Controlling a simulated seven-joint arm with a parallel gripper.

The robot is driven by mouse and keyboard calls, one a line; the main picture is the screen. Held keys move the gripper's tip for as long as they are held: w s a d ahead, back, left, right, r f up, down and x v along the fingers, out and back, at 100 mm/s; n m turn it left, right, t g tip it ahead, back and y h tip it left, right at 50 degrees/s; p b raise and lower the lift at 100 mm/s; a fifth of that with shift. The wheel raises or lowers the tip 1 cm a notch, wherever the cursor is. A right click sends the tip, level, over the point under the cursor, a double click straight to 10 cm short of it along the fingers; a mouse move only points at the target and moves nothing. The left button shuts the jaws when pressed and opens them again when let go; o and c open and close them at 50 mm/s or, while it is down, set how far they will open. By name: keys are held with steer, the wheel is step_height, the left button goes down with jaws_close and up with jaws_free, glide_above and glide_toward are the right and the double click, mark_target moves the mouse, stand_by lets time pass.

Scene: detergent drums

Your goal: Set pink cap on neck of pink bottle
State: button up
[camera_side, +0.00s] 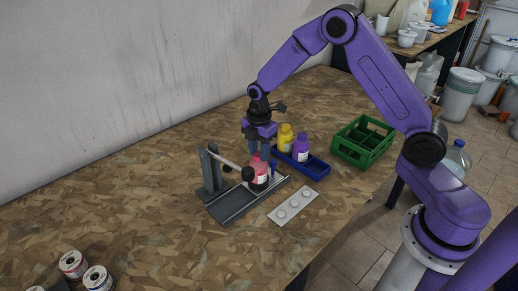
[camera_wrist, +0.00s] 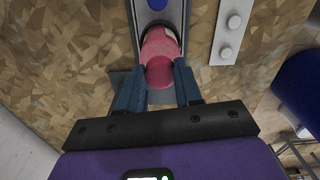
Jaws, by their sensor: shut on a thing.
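The pink bottle (camera_side: 259,181) stands upright on a grey rail fixture (camera_side: 232,209) in the side view. In the wrist view its pink body (camera_wrist: 156,46) with a pale label shows just beyond the fingertips. My gripper (camera_side: 257,157) points down right over the bottle's top. In the wrist view my gripper (camera_wrist: 159,78) has its two blue-grey fingers on either side of the round pink cap (camera_wrist: 159,72), shut on it. The cap overlaps the bottle in that view. The neck is hidden, so I cannot tell whether the cap touches it.
A white strip (camera_side: 293,205) with several round studs lies in front. A blue tray (camera_side: 313,168) with yellow and purple bottles and a green crate (camera_side: 362,143) stand right.

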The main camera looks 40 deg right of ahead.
mark_target(259, 154)
stand_by(0.3)
steer(key=o, duration=1.5)
steer(key=shift+c, duration=0.2)
steer(key=shift+r, duration=3.75)
